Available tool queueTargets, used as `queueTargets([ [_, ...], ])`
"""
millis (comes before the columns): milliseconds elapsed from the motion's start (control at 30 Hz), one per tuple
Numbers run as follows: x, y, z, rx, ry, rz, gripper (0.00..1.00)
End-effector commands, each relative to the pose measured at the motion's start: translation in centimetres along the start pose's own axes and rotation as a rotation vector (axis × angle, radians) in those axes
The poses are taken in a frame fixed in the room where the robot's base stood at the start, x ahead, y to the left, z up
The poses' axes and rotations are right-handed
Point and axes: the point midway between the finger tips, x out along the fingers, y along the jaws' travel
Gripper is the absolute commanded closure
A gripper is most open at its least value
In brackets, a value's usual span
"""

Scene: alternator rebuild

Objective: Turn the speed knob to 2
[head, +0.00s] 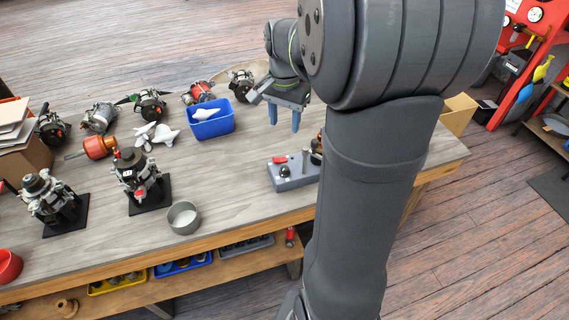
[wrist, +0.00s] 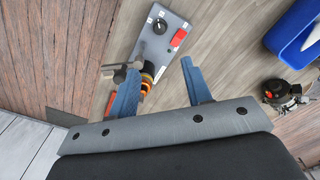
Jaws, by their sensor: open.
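The speed knob (wrist: 160,26) is a black round knob on a grey control box, with small white marks around it in the wrist view. It also shows in the head view (head: 284,171) near the table's front edge. The grey box (wrist: 152,47) carries a red switch (wrist: 179,38) beside the knob. I cannot read the knob's setting. My gripper (head: 284,118) is open and empty, held above and behind the box in the head view. In the wrist view its two blue fingers (wrist: 160,68) are spread apart, and the knob lies beyond their tips, not touched.
A metal and orange part (wrist: 146,80) stands at the box's end, partly hidden by a finger. A blue bin (head: 212,128) with a white piece stands left of my gripper. Alternators and a grey bowl (head: 183,217) lie farther left. My arm hides the table's right part.

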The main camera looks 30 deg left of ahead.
Motion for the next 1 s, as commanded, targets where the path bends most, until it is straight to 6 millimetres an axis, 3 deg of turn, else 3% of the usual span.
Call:
queueTargets([
  [200,0.1,0.0,0.0,0.208,0.000,0.000,0.55],
  [433,1.7,0.0,0.0,0.238,-0.003,0.003,0.55],
  [1000,13.7,0.0,0.0,0.236,-0.005,0.004,0.55],
])
